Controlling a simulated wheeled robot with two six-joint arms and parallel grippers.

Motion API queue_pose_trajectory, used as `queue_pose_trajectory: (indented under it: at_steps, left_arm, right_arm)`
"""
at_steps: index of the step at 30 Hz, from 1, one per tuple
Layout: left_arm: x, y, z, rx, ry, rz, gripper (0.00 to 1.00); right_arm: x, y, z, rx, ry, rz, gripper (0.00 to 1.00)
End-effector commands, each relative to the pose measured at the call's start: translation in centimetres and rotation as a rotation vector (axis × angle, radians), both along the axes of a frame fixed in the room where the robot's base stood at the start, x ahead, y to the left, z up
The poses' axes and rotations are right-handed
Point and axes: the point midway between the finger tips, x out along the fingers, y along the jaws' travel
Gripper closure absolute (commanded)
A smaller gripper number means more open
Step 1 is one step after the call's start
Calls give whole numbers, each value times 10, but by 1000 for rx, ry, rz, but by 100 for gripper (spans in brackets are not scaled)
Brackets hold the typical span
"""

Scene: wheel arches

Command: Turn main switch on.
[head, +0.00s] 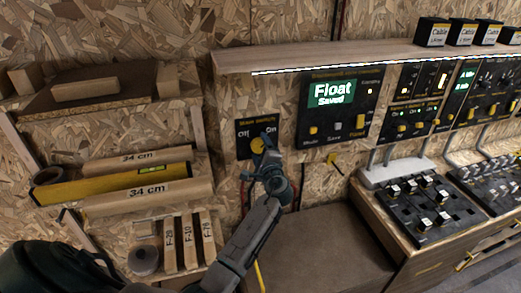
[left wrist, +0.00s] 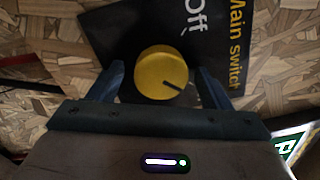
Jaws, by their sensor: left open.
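The main switch is a round yellow knob (head: 257,145) on a black panel (head: 243,124) marked Off and On, fixed to the chipboard wall. My left gripper (head: 264,152) is at the knob. In the left wrist view the knob (left wrist: 161,73) sits between the two open fingers of the left gripper (left wrist: 162,85). The Off label (left wrist: 196,17) and the words Main switch (left wrist: 235,45) show beside it. The knob's dark mark points to the lower right in that view. Whether the fingers touch the knob is hard to tell. My right gripper is not in view.
A wooden shelf (head: 330,54) juts out above a panel with a lit Float Saved display (head: 332,92). Several control boxes stand to the right. Wooden planks marked 34 cm (head: 150,193) lie on a rack at left. A brown bench top (head: 335,240) is clear below.

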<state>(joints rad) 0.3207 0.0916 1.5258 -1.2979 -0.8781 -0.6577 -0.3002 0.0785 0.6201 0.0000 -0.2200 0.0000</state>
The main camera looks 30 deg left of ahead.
Motion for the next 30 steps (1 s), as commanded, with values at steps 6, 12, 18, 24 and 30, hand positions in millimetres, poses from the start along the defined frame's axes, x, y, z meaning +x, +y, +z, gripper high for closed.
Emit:
queue_pose_trajectory:
  at_steps: [6, 12, 18, 24, 30]
  left_arm:
    - [-8, -10, -4, -3, -1, -2, 28]
    - [-33, -40, -7, -5, -3, -2, 28]
    - [-57, -68, -8, -4, -1, -1, 28]
    - [-69, -81, -6, 0, 0, 0, 28]
    - [-70, -82, -4, 1, 1, 0, 28]
  right_arm:
    - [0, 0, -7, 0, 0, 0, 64]
    - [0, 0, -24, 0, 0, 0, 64]
    - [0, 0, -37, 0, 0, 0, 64]
    - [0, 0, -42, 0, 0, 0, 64]
    - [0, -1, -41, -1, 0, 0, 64]
